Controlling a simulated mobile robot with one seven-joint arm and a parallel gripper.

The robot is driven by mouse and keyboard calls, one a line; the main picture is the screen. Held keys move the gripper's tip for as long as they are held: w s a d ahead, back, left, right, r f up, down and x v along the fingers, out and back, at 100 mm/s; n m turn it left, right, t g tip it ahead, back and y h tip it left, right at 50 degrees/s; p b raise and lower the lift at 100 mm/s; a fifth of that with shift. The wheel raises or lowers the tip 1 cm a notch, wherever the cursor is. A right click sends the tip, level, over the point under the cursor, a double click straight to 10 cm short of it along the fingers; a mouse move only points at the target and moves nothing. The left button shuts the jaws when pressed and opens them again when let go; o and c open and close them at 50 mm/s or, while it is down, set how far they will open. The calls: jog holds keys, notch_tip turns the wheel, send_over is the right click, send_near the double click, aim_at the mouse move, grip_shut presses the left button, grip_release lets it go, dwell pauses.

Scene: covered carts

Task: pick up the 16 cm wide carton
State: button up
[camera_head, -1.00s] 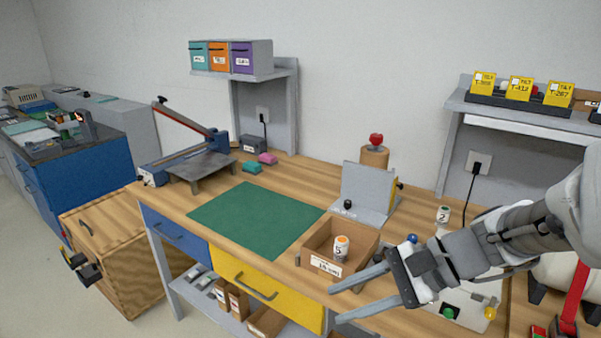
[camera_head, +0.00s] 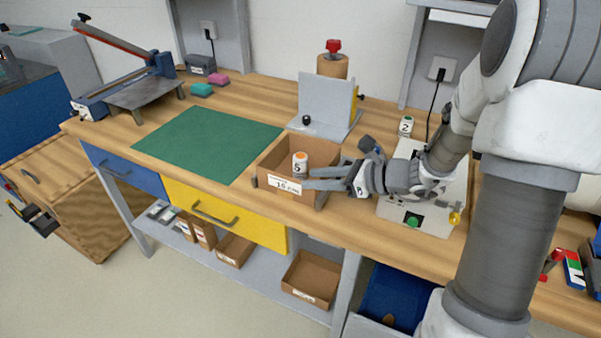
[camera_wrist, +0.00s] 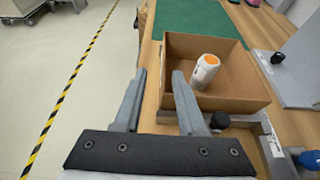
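The carton (camera_head: 284,186) is an open brown box on the wooden bench, with a white label that appears to read 16 cm. A white can with an orange top (camera_head: 300,163), marked 5, stands inside it. My gripper (camera_head: 308,179) is open and empty at the carton's front right corner. In the wrist view the carton (camera_wrist: 205,46) lies ahead and to the right of my gripper (camera_wrist: 160,75). The right finger overlaps the carton's near left corner; the left finger is outside, over the bench edge. Whether a finger touches the carton cannot be told.
A grey angled stand (camera_head: 326,98) is behind the carton, and a green mat (camera_head: 208,145) lies left. A white control box (camera_head: 420,212) with a green button is under my arm. Other open cartons (camera_head: 312,280) are on the lower shelf. A white can (camera_head: 406,127) stands behind.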

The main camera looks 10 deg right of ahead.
aim_at(284, 178)
jog(key=x, duration=0.4)
jog(key=shift+w+a+f, duration=0.1)
jog(key=shift+a, duration=0.05)
jog(key=x, duration=0.2)
jog(key=b+x, duration=0.1)
jog(key=x, duration=0.2)
jog(key=shift+w+f, duration=0.2)
jog(key=shift+w, duration=0.1)
grip_shut()
jog(key=shift+r, duration=0.1)
dwell(0.8)
